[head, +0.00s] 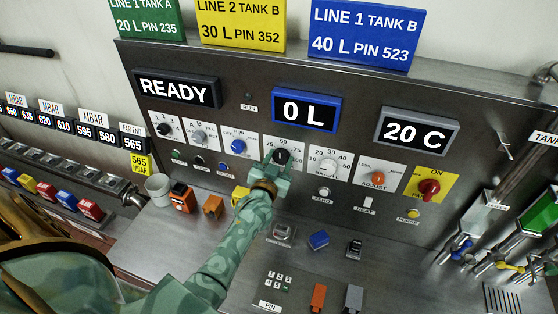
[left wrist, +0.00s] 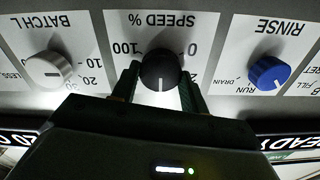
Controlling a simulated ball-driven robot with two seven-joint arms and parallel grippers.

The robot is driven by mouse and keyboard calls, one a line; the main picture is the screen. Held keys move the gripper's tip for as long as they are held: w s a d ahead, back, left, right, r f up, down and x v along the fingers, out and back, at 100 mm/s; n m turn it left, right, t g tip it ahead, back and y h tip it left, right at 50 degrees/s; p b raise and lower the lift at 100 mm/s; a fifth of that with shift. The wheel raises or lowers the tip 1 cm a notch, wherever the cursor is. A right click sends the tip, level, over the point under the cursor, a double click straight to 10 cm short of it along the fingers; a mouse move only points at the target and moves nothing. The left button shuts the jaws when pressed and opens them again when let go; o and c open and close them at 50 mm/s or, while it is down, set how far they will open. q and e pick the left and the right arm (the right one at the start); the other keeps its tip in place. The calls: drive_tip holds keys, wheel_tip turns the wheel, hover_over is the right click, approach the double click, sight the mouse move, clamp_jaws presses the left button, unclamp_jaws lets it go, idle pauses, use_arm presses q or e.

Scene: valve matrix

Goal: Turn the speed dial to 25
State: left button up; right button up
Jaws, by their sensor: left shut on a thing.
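The speed dial (head: 282,156) is a black knob on a white plate in the middle of the panel's dial row. In the left wrist view, which is upside down, it shows as a black knob (left wrist: 160,68) under the words SPEED %. Its white pointer line points down in that view, away from those words and between the 0 and 100 sides. My left gripper (head: 279,161) is shut on the knob, with a finger on each side (left wrist: 160,80). The gripper body hides the far part of the scale. My right gripper is not in view.
A white batch dial (head: 327,167) and a blue rinse dial (head: 238,146) flank the speed dial closely. An orange adjust dial (head: 377,178) and a red knob (head: 429,187) are farther right. Displays read READY, 0 L and 20 C. Small blocks lie on the metal counter (head: 225,255).

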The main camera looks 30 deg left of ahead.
use_arm(q)
drive_tip(key=n+p, duration=0.1)
drive_tip(key=n, duration=0.1)
drive_tip(key=shift+n, duration=0.4)
drive_tip(key=n+p, duration=0.1)
drive_tip(key=n, duration=0.1)
drive_tip(key=shift+a+n, duration=0.1)
drive_tip(key=shift+n, duration=0.3)
drive_tip(key=n, duration=0.2)
drive_tip(key=shift+n+p, duration=0.3)
drive_tip(key=shift+p, duration=0.05)
drive_tip(key=shift+n, duration=1.8)
drive_tip(key=o, duration=1)
drive_tip(key=shift+f, duration=0.1)
